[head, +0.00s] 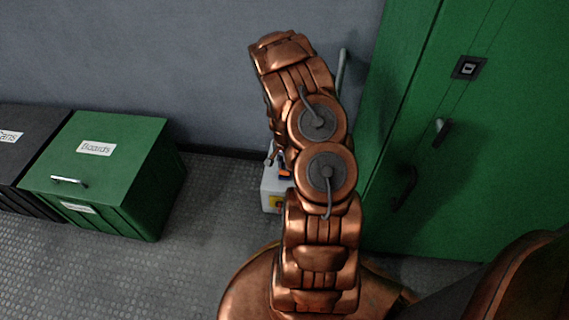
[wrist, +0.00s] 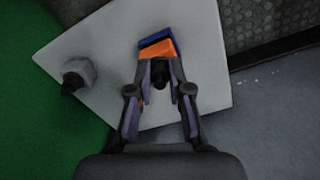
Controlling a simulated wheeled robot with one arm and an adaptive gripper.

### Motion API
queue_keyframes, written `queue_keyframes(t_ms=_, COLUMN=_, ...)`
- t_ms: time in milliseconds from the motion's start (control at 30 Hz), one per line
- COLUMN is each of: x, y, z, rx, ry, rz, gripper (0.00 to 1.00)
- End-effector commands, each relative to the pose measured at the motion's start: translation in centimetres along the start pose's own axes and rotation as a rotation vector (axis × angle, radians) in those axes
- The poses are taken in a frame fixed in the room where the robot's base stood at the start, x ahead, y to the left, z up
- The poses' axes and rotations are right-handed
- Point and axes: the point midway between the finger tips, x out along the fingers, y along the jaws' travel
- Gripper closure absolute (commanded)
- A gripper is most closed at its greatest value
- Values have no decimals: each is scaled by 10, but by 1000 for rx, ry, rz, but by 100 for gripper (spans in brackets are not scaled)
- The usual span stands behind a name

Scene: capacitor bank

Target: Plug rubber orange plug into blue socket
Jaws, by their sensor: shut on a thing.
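My gripper (wrist: 161,84) is shut on the orange plug (wrist: 158,50) in the wrist view. The plug lies at the fingertips, right against the blue socket (wrist: 156,38); I cannot tell how far it is inserted. The socket sits on the top of a pale grey box (wrist: 207,60). In the head view the plug is a small orange patch (head: 285,173) above the box (head: 269,191), and my arm hides most of the box and the gripper.
A grey knob-like fitting (wrist: 79,73) stands on the box left of the socket. A green cabinet (head: 480,150) stands close on the right. A green bin (head: 140,140) and a dark bin (head: 15,160) stand at the left. Floor between bins and box is clear.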

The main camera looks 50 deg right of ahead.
Motion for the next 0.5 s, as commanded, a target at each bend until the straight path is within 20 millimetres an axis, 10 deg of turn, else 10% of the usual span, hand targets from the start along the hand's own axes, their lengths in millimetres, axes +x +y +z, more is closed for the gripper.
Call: queue_keyframes(t_ms=500, x=5, y=0, z=0, rx=0, ry=0, rz=0, gripper=100)
